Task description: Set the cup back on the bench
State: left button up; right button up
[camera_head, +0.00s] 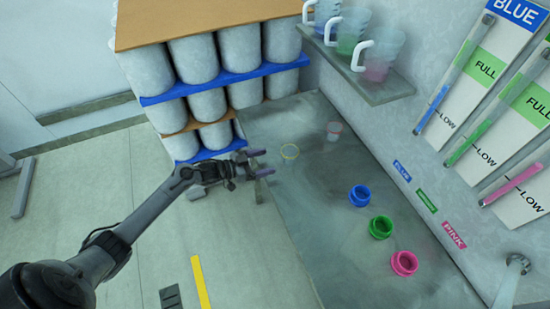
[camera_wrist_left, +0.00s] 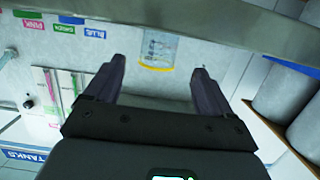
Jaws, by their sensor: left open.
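A clear cup with a yellow rim (camera_head: 289,152) stands upright on the grey bench (camera_head: 310,215), near its left edge. In the left wrist view the clear cup (camera_wrist_left: 158,48) shows between and beyond the fingertips, upside down in the picture. My left gripper (camera_head: 265,163) is open and empty, just left of the cup and apart from it. In the left wrist view the gripper (camera_wrist_left: 160,66) has its two dark fingers spread wide. My right gripper is not in view.
Blue (camera_head: 360,195), green (camera_head: 381,227) and pink (camera_head: 404,263) open rings sit along the bench's right side. A shelf with jugs (camera_head: 385,88) hangs on the wall. A rack of white drums (camera_head: 215,80) stands behind my gripper. The bench's front is clear.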

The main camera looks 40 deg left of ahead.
pick_arm(q)
jog(key=shift+v, duration=1.9)
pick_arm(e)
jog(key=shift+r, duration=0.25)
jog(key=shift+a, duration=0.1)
